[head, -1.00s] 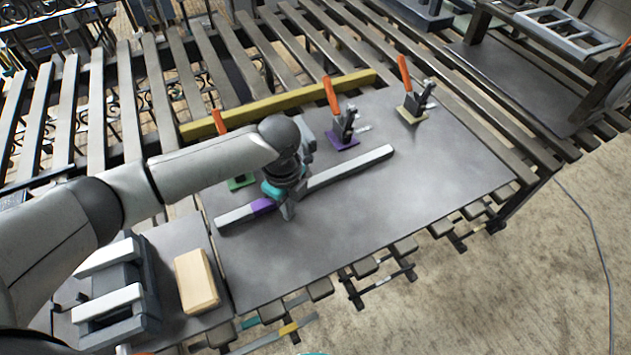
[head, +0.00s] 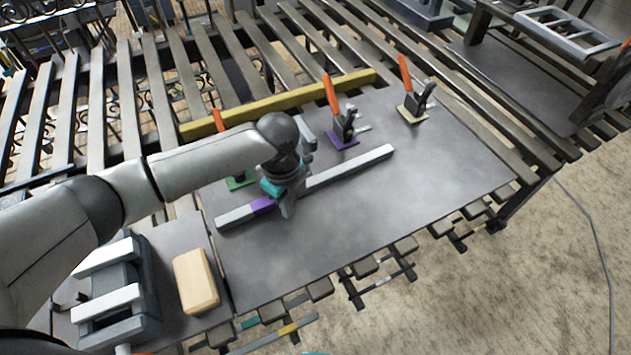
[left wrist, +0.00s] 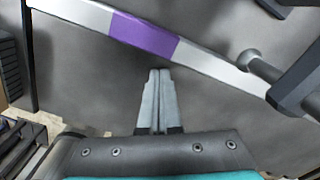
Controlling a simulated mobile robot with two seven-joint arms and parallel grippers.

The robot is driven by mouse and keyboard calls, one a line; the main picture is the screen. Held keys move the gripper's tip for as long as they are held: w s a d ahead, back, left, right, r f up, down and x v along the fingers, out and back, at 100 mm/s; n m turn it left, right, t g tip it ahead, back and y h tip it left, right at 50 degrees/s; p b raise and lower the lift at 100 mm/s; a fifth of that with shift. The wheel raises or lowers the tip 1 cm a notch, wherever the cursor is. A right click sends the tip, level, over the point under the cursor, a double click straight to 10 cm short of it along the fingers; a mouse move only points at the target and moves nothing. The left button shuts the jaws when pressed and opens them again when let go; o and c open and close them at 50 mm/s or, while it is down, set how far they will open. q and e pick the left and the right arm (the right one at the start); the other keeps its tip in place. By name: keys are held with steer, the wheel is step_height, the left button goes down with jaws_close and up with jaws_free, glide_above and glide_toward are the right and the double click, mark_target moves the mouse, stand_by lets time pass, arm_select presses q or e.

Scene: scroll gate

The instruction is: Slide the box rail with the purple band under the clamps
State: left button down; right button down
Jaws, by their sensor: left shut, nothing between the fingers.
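The pale grey box rail (head: 350,167) with a purple band (head: 262,205) lies aslant on the metal table, in front of the clamps and apart from them. Three clamps with orange handles stand behind it: one on a purple base (head: 342,138), one on a yellowish base (head: 413,110), and one on a green base (head: 238,182), partly hidden by my arm. My left gripper (head: 288,212) is shut and empty, low at the rail just right of the band. In the left wrist view its fingertips (left wrist: 160,72) point at the rail's side near the band (left wrist: 143,33); contact is unclear.
A yellow bar (head: 280,104) lies along the table's back edge behind the clamps. A wooden block (head: 196,281) and a grey fixture with pale bars (head: 110,290) are at the lower left. The table's right and front parts (head: 400,210) are clear.

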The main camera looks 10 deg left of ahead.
arm_select(q)
steer(key=shift+w+a+b, duration=0.3)
steer(key=shift+w+a, duration=0.25)
steer(key=shift+w, duration=0.3)
steer(key=shift+w+a+b, duration=0.3)
steer(key=shift+w+a, duration=0.25)
steer(key=shift+w, duration=0.3)
steer(key=shift+s, duration=0.1)
stand_by(0.4)
steer(key=shift+s+d+r+p, duration=0.1)
steer(key=shift+s+d+p, duration=0.35)
steer(key=shift+p, duration=0.25)
steer(key=shift+s+d+p, duration=0.3)
steer(key=shift+s+p, duration=0.15)
steer(key=shift+s, duration=0.1)
step_height(320, 180, up, 8)
steer(key=p, duration=0.8)
steer(key=shift+p, duration=0.4)
